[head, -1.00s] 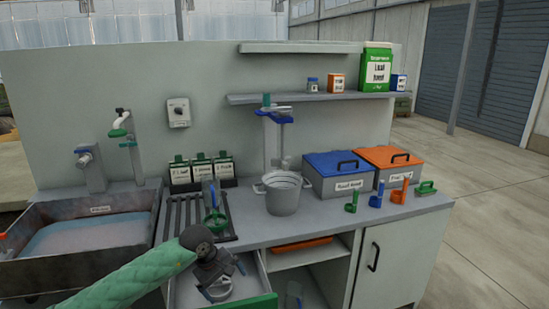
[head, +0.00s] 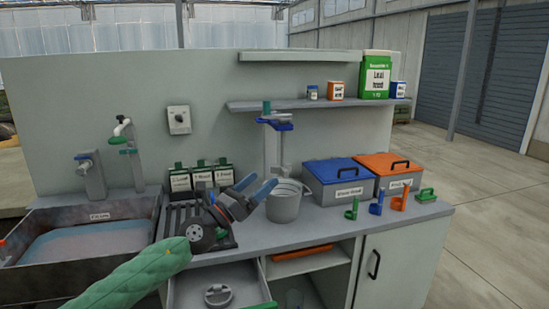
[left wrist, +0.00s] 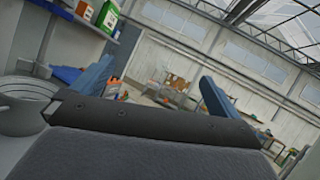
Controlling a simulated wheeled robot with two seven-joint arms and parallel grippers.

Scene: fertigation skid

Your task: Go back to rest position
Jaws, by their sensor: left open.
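My left gripper (head: 262,181) is open, with its blue fingers apart and nothing between them. It is raised above the counter, just left of the grey pot (head: 283,207) in the head view. My green-sleeved left arm reaches in from the lower left. The left wrist view shows both blue fingers spread (left wrist: 155,80), with the pot's rim (left wrist: 28,85) at the left edge. My right gripper is in neither view.
An open drawer (head: 245,285) below holds a round grey piece (head: 218,295). A sink (head: 90,240) is left. Blue-lidded (head: 338,180) and orange-lidded (head: 388,170) bins and several small scoops stand right. A rack (head: 180,215) is partly hidden behind my gripper.

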